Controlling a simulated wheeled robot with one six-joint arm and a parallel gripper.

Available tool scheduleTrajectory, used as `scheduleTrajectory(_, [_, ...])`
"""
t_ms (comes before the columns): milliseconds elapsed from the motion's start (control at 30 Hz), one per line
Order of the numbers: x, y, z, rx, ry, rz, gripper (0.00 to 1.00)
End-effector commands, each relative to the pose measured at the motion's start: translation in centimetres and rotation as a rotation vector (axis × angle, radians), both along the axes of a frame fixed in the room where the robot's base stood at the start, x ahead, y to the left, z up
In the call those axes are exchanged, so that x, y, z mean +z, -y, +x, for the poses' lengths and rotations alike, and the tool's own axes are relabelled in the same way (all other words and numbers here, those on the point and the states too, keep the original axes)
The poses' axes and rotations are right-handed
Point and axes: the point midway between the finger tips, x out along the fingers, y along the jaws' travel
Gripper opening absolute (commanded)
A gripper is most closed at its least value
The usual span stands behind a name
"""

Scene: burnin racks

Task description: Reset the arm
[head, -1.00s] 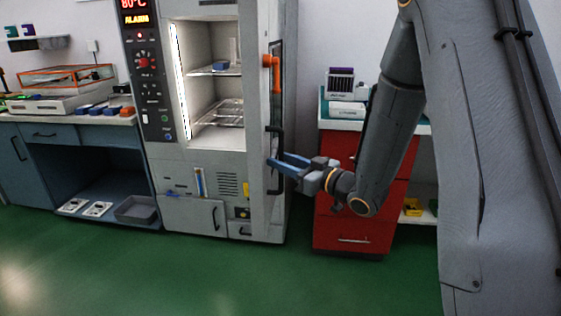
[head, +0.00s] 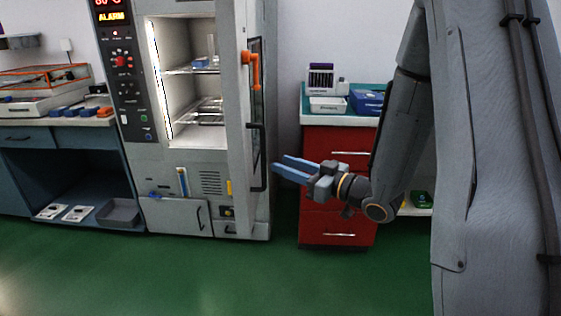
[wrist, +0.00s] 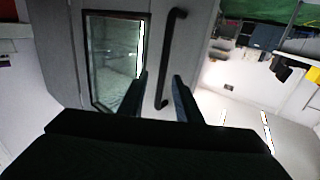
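My gripper (head: 279,169) has two blue fingers and points left toward the oven in the head view. Its fingers are apart with nothing between them. In the wrist view, my gripper (wrist: 160,95) shows as two dark fingers with a gap, and the black door handle (wrist: 172,60) appears beyond that gap. The oven door (head: 257,120) stands swung open, with its black handle (head: 257,158) just left of the fingertips. I see no contact between fingers and handle. My arm reaches down from the upper right, bent at the elbow.
The grey oven (head: 160,170) is open, with wire shelves inside and an alarm display on its panel. A red drawer cabinet (head: 335,238) stands behind my gripper, with boxes on top. A blue bench (head: 40,138) is at left. The green floor (head: 200,275) in front is clear.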

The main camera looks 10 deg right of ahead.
Motion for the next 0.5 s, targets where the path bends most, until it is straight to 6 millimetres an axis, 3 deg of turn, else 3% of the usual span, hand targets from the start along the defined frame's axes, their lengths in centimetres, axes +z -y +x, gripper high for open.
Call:
scheduleTrajectory(167, [-0.2, 0.6, 0.9, -0.078, -0.07, -0.099, 0.31])
scheduleTrajectory(300, [-1.1, 2.5, 1.3, -0.215, -0.213, -0.248, 0.31])
scheduleTrajectory(500, [-2.0, 6.0, -1.3, -0.411, -0.478, -0.42, 0.31])
